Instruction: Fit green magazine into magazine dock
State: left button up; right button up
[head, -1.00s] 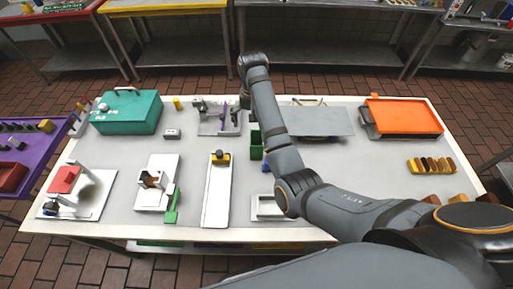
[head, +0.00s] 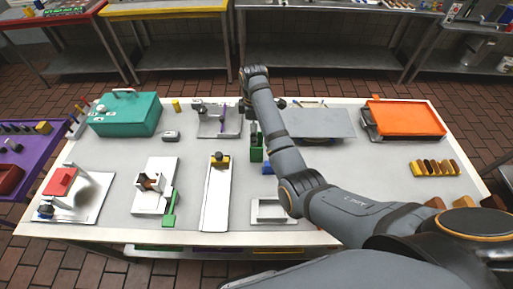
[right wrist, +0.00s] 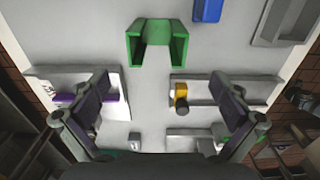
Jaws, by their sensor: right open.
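The green magazine (head: 257,154) stands at the middle of the table as an open, upright-walled channel. It shows in the right wrist view (right wrist: 156,45) as a U shape at top centre. My right gripper (right wrist: 160,78) is open and empty, its two dark fingers spread wide; in the right wrist view the magazine is beyond the fingertips, not between them. In the head view, dark gripper parts partly cover its top. I cannot tell for sure which fixture is the dock; a grey fixture with a purple part (head: 222,122) stands left of the magazine. My left gripper is out of view.
A long white tray with a yellow block (head: 215,198) lies left of the magazine. A blue block (right wrist: 208,10) and a grey tray (head: 256,217) lie nearer me. A grey plate (head: 327,123) and orange tray (head: 403,117) stand right.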

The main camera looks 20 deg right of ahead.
jog(key=f, duration=0.2)
jog(key=f+p, duration=0.1)
jog(key=f, duration=0.1)
jog(key=d+f+p, duration=0.1)
jog(key=f, duration=0.1)
jog(key=shift+f, duration=0.25)
jog(key=shift+w+f, duration=0.1)
jog(key=shift+f, duration=0.35)
jog(key=shift+c, duration=0.4)
jog(key=shift+r, duration=0.1)
jog(key=c, duration=1.3)
